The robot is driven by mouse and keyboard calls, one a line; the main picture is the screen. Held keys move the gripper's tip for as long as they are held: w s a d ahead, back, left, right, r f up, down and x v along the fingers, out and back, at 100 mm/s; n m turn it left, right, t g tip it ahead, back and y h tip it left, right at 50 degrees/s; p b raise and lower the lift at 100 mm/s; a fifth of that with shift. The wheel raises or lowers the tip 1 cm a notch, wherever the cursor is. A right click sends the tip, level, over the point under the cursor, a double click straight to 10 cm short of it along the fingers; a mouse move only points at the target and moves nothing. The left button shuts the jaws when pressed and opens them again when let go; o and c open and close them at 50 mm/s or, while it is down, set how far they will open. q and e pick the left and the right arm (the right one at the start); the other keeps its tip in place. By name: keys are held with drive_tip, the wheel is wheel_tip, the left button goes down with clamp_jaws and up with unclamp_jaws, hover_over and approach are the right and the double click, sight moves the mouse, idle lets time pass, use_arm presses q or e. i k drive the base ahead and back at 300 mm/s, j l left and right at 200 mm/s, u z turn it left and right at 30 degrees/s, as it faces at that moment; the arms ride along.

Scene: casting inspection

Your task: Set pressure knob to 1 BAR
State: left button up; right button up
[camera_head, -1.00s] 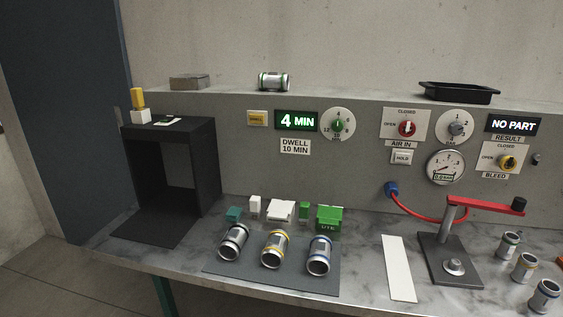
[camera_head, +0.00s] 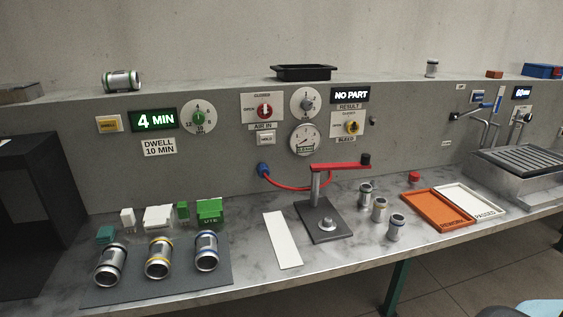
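The pressure knob (camera_head: 307,104) is a grey knob on a round white dial, on the grey back panel right of the red air-in knob (camera_head: 264,111). Its pointer setting is too small to read. The round pressure gauge (camera_head: 305,139) sits just below it, and its small display is too small to read. The lit sign (camera_head: 350,95) to the right reads NO PART. Neither of my grippers is in view.
A clamp stand with a red lever (camera_head: 340,167) stands on the marble bench below the dials. A red hose (camera_head: 287,186) runs from a blue fitting. Several metal cylinders stand or lie on the bench. Orange (camera_head: 437,211) and white (camera_head: 469,202) trays lie to the right.

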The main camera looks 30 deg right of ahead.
sight(307, 104)
drive_tip(key=z, duration=1.65)
